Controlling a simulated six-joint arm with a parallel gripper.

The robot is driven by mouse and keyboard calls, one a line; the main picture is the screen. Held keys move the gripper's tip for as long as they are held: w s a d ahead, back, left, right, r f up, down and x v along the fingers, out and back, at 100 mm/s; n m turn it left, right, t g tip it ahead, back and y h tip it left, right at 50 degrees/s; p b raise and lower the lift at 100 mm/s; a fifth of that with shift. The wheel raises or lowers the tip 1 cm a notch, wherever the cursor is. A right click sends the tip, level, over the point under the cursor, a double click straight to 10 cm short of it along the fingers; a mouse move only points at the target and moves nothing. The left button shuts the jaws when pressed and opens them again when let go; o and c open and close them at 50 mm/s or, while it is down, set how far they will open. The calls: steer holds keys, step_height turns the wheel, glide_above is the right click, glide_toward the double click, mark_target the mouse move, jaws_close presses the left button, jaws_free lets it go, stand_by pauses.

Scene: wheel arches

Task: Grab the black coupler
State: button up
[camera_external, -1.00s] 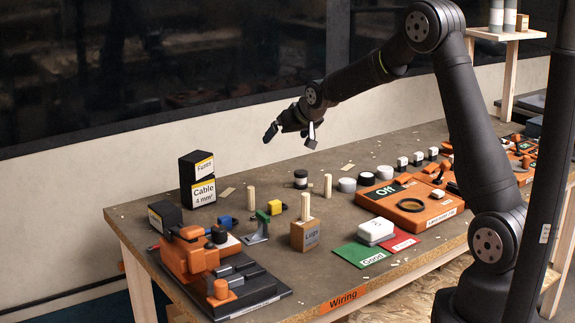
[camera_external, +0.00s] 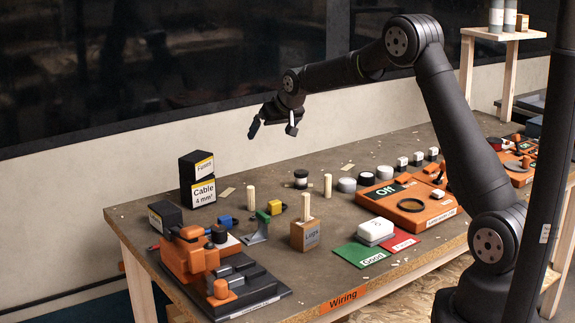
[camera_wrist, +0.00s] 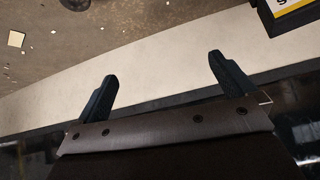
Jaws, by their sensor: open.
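My gripper (camera_external: 273,124) is open and empty, high above the back of the bench. In the wrist view its two dark fingers (camera_wrist: 162,68) are apart with nothing between them. I cannot single out the black coupler for certain. A short black cylinder with a white band (camera_external: 300,179) stands on the bench below and right of my gripper. A round black knob-like part (camera_external: 218,234) sits by the orange fixture (camera_external: 190,255) at the front left. Neither of these shows in the wrist view.
Stacked black label boxes (camera_external: 197,180) stand at the back left; one box corner (camera_wrist: 290,14) shows in the wrist view. Pale pegs (camera_external: 251,197), a wooden Lugs block (camera_external: 305,236), blue and yellow (camera_external: 274,207) parts and an orange tester (camera_external: 410,205) crowd the bench. A wall runs behind.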

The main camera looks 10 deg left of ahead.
steer(key=shift+c, duration=0.4)
steer(key=c, duration=0.7)
steer(key=shift+c, duration=0.2)
steer(key=n+g+h, duration=0.3)
steer(key=g+h, duration=0.1)
steer(key=g, duration=0.1)
glide_toward(301, 172)
steer(key=f, duration=0.7)
steer(key=a+f, duration=0.1)
steer(key=f, duration=0.3)
steer(key=shift+w+f, duration=0.1)
steer(key=shift+w, duration=0.25)
